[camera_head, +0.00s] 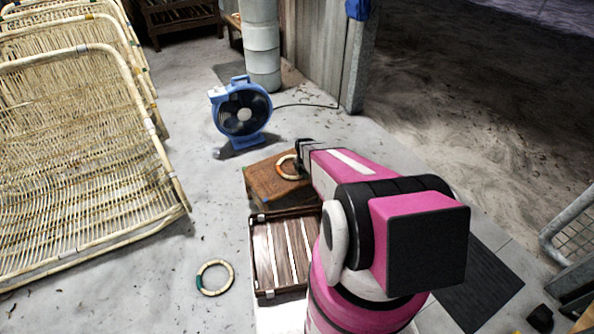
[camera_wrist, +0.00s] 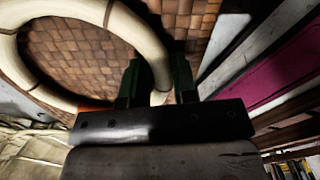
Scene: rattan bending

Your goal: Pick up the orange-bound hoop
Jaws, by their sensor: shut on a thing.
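The orange-bound hoop (camera_head: 280,171) is a pale cane ring with an orange binding. In the head view it is at the woven brown box; I cannot tell whether it touches the top. My gripper (camera_head: 298,164) is at the hoop's right side. In the wrist view the pale hoop (camera_wrist: 70,102) fills the upper left, with dark bands and a bit of orange near the gripper. Its rim passes between the two dark green fingers of my gripper (camera_wrist: 159,82), which are shut on it. The fingers hide part of the rim.
The woven box (camera_head: 262,190) stands behind a slatted wooden crate (camera_head: 256,262). A green-bound hoop (camera_head: 229,279) lies on the floor at left. A blue fan (camera_head: 242,112) stands behind the box, its cable running right. Rattan frames (camera_head: 80,160) fill the left. Floor between is clear.

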